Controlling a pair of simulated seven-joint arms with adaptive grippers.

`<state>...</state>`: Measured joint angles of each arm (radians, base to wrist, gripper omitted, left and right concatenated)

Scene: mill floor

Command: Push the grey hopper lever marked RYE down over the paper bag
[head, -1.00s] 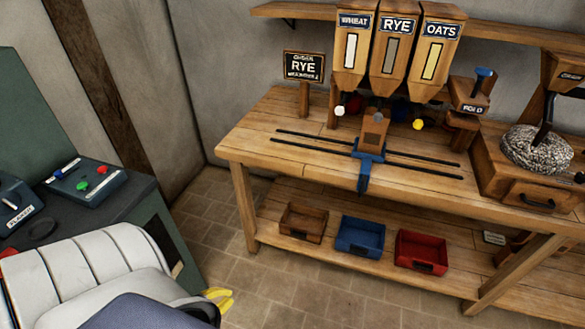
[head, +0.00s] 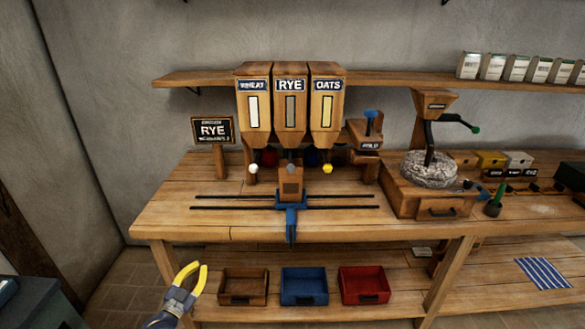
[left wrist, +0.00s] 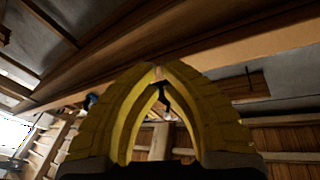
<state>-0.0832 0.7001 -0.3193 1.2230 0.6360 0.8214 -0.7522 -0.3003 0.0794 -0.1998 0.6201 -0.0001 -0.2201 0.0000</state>
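The RYE hopper (head: 291,105) stands in the middle of three wooden hoppers. Its grey-knobbed lever (head: 290,168) is below, in front of the brown paper bag (head: 291,188); the bag sits upright on a blue carriage (head: 291,216), its back and upper parts partly hidden. My left gripper (head: 200,268), with yellow fingers, is in front of the bench's front edge, low and left of the bag, well apart from the lever. In the left wrist view its fingertips (left wrist: 160,72) meet, with nothing held between them. My right gripper is not in view.
A white-knobbed lever (head: 253,168) and a yellow-knobbed lever (head: 327,168) flank the grey one. An order sign (head: 212,131) reads RYE. A wooden fold block (head: 369,138) and a mill (head: 430,170) stand right. Rails (head: 225,207) cross the bench. Coloured trays (head: 304,288) sit below.

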